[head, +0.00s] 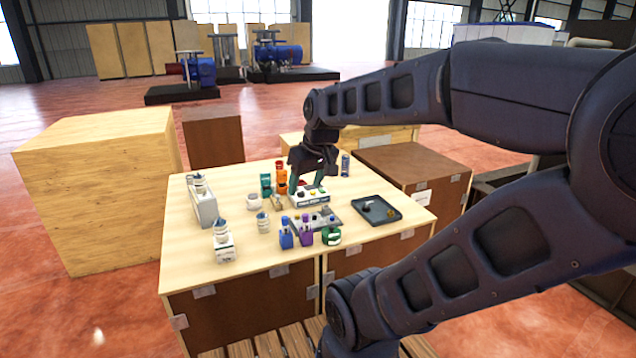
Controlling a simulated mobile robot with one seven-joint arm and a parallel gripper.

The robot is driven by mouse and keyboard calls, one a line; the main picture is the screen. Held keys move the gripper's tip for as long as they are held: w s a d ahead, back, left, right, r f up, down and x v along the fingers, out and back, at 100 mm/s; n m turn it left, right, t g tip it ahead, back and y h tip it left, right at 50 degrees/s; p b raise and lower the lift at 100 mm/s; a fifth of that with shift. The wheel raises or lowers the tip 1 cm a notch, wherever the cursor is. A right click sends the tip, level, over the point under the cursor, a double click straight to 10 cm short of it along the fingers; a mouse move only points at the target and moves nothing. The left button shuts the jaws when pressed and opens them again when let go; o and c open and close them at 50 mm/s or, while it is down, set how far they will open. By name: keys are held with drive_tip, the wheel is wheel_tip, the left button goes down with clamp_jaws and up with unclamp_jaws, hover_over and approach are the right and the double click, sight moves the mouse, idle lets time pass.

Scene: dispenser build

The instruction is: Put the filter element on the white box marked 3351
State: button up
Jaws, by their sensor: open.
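I cannot tell whether the fingers touch anything there. Each has a small pale item on top. The marking 3351 is not readable on any box. A small pale banded cylinder (263,223) stands between the front left box and the bottles. I cannot tell which item is the filter element.
The wooden table (195,275) also holds blue (286,239) and purple (306,236) bottles, a green container (331,236), orange (281,180) and teal (266,184) items, and a dark tray (388,217) at right. The table's front left is mostly clear. Crates stand behind.

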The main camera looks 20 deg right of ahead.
drive_tip(key=shift+s+d+r+m+t+h, duration=0.15)
drive_tip(key=shift+s+d+m+h, duration=0.15)
drive_tip(key=shift+s+d+m, duration=0.35)
drive_tip(key=shift+s+d+r+m+t+h, duration=0.15)
drive_tip(key=shift+s+d+m+h, duration=0.15)
drive_tip(key=shift+s+d+m, duration=0.35)
